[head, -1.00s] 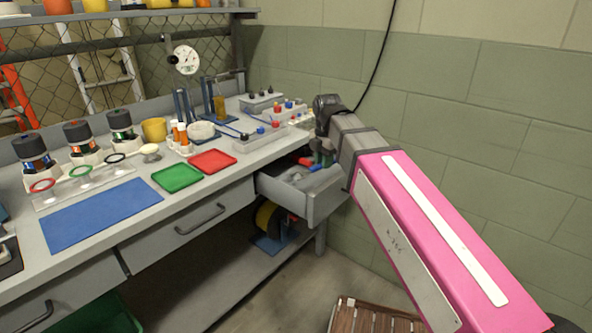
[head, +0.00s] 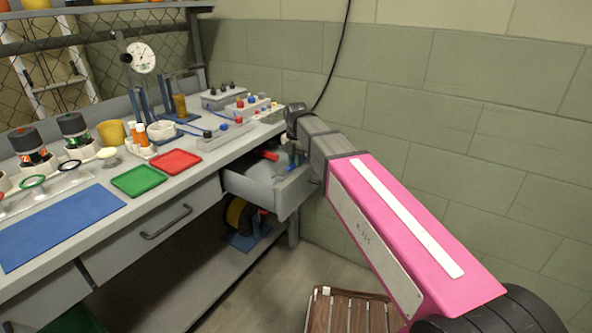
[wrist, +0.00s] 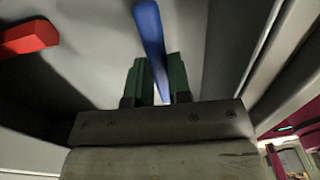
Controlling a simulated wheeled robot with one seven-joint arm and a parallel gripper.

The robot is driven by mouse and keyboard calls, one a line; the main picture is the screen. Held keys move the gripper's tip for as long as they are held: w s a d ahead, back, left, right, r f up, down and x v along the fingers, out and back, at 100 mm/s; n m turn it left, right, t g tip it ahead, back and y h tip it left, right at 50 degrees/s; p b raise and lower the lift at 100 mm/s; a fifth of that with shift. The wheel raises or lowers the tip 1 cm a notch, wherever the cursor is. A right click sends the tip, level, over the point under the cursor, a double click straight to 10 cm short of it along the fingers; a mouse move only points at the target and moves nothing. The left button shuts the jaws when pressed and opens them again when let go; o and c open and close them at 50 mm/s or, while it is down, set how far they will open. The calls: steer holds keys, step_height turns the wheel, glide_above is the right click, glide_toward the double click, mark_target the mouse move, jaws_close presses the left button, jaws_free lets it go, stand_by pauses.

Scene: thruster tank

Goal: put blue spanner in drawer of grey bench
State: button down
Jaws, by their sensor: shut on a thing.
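The blue spanner (wrist: 152,40) runs up the middle of the wrist view. My gripper (wrist: 158,80) is shut on it, with a green finger on each side of its handle. In the head view, my gripper (head: 295,157) points down at the open drawer (head: 262,190) at the right end of the grey bench (head: 160,190). Only a small blue bit of the spanner (head: 292,168) shows there. I cannot tell whether the spanner touches the drawer floor.
A red object (wrist: 28,38) lies in the drawer, left of the spanner. Red and green trays (head: 176,162) and a blue mat (head: 60,225) lie on the bench top. A wooden slatted thing (head: 345,310) stands on the floor. The green wall is close behind my arm.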

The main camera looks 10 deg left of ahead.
steer(key=shift+f, duration=2)
steer(key=shift+f, duration=0.2)
steer(key=c, duration=1.1)
jaws_free()
steer(key=shift+o, duration=0.2)
steer(key=shift+r, duration=0.15)
step_height(320, 180, up, 12)
steer(key=shift+r, duration=0.1)
